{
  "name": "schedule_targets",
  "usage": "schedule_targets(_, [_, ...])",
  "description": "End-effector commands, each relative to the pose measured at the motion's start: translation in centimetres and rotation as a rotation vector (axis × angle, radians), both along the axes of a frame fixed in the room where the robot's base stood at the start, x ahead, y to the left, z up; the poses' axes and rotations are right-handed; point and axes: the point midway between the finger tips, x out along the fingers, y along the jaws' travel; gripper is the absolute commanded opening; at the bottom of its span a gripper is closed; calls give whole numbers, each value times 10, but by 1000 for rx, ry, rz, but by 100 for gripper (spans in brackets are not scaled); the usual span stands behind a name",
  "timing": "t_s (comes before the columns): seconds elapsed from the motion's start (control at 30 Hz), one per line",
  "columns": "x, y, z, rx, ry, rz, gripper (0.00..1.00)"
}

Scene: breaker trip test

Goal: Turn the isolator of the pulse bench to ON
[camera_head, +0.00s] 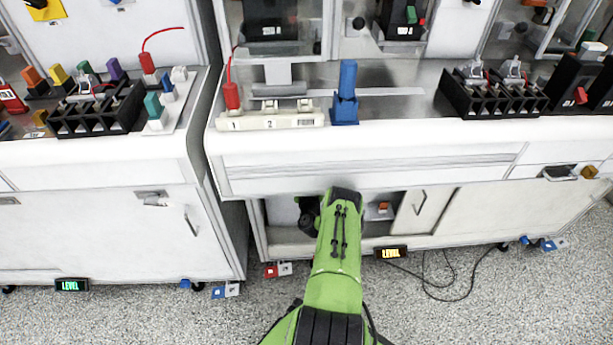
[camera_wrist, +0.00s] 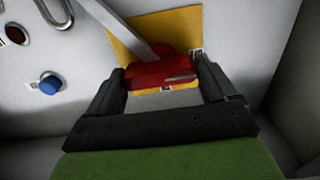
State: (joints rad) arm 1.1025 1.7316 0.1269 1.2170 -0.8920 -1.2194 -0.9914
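In the wrist view, a red isolator handle (camera_wrist: 160,74) sits in front of a yellow plate (camera_wrist: 185,28) on a pale wall. A grey bar runs from the upper left down to the handle. My gripper (camera_wrist: 160,72) has its two black fingers spread, one on either side of the red handle. I see no clear sign of the fingers pressing on it. Small white labels show by the plate, but I cannot read them. In the head view my green arm reaches into the open bay under the middle bench (camera_head: 470,165); my gripper is hidden there.
A black cable (camera_head: 445,283) lies on the floor.

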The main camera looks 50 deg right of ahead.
Motion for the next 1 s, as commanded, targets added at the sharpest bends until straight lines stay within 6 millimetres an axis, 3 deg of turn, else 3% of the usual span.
schedule_targets(0.03, [0,0,0,0,0,0,72])
schedule_targets(0.17, [0,0,0,0,0,-1,55])
schedule_targets(0.57, [-1,0,-1,60,-67,-1,55])
schedule_targets(1.0, [-1,0,-2,307,-346,-1,55])
